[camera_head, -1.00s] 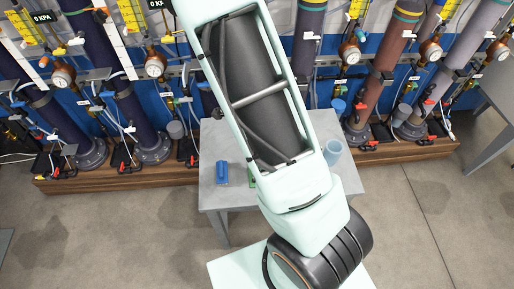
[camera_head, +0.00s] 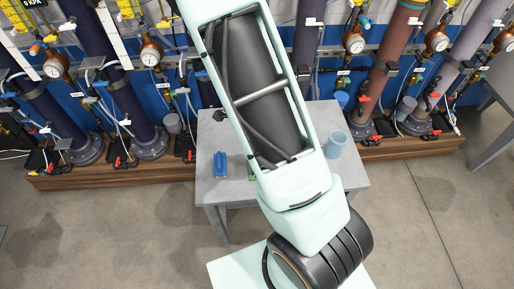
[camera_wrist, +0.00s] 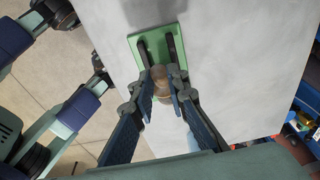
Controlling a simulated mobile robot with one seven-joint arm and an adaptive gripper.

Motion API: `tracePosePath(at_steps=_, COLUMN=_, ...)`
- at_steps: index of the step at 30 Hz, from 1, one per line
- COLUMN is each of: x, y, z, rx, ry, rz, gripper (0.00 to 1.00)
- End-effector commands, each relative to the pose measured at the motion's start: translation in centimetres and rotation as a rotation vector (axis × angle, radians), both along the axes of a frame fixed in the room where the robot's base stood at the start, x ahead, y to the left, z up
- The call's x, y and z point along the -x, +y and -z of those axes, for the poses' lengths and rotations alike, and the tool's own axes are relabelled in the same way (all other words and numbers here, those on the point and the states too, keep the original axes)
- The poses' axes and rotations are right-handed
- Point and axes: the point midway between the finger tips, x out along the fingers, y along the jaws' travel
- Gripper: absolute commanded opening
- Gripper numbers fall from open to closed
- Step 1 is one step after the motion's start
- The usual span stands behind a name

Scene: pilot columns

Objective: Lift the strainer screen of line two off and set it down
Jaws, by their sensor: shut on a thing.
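My gripper (camera_wrist: 160,80) shows in the wrist view, its fingers closed around a small brownish, rounded piece, apparently the strainer screen (camera_wrist: 162,73). The piece is over or in front of the near part of a green tray (camera_wrist: 153,41), which lies on the grey table. I cannot tell whether the piece touches the tray or is held above it. Two dark bars lie across the tray. In the head view my arm hides the gripper, the piece and most of the green tray; only a sliver of green shows beside the arm.
The grey table (camera_head: 207,145) carries a blue object (camera_head: 220,164) on the left and a light-blue cup (camera_head: 337,144) on the right. Behind it, columns with gauges and hoses stand on a wooden plinth (camera_head: 70,181). Open floor lies left and right of the table.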

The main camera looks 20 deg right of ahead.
Motion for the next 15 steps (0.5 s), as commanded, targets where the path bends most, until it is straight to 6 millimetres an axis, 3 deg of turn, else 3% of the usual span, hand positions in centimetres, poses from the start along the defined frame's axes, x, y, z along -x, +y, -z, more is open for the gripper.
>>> tracePosePath(at_steps=10, x=-0.01, y=0.02, z=0.32, rx=0.000, ry=0.000, rz=0.000, gripper=0.00)
tracePosePath(at_steps=11, x=-0.01, y=0.02, z=0.32, rx=0.000, ry=0.000, rz=0.000, gripper=0.17)
tracePosePath(at_steps=15, x=-0.01, y=0.02, z=0.32, rx=0.000, ry=0.000, rz=0.000, gripper=0.33)
